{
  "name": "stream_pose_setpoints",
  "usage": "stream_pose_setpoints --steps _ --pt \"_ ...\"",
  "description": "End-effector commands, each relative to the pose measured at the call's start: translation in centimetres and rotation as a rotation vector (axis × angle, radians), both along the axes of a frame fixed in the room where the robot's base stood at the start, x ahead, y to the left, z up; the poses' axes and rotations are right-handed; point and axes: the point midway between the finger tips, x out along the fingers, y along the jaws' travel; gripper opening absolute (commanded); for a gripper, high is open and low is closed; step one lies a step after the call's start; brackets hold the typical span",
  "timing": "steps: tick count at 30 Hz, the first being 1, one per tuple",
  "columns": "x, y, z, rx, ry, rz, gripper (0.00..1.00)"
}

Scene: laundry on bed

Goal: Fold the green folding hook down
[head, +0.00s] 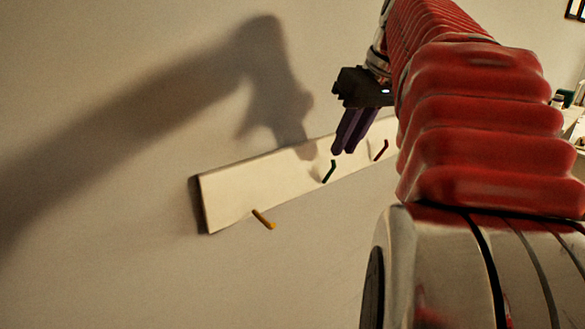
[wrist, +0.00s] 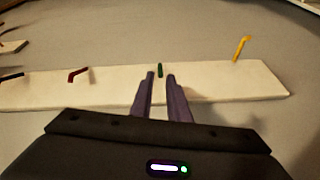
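The green folding hook (head: 329,171) is on a pale board on the wall and slants upward in the head view. In the wrist view the green hook (wrist: 160,70) appears as a short, foreshortened stub. My gripper (head: 343,150) is just above and to the right of the hook in the head view, its dark purple fingers pointing down toward the board. In the wrist view my gripper (wrist: 161,75) has a gap between its fingers, and the green hook shows in line with that gap. Nothing is held. I cannot tell whether a finger touches the hook.
The pale board (head: 225,190) also bears a yellow hook (head: 263,219) hanging down past its lower edge and a dark red hook (head: 381,150) slanting up. A black hook (wrist: 12,77) shows in the wrist view. The wall below the board is clear.

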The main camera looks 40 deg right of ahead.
Motion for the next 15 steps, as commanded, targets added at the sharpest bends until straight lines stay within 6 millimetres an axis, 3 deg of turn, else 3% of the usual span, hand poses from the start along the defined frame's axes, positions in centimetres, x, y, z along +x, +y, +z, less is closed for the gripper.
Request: stream_pose_setpoints --steps 15 --pt "3.0 0.2 -7.2 0.002 0.002 0.000 0.15"
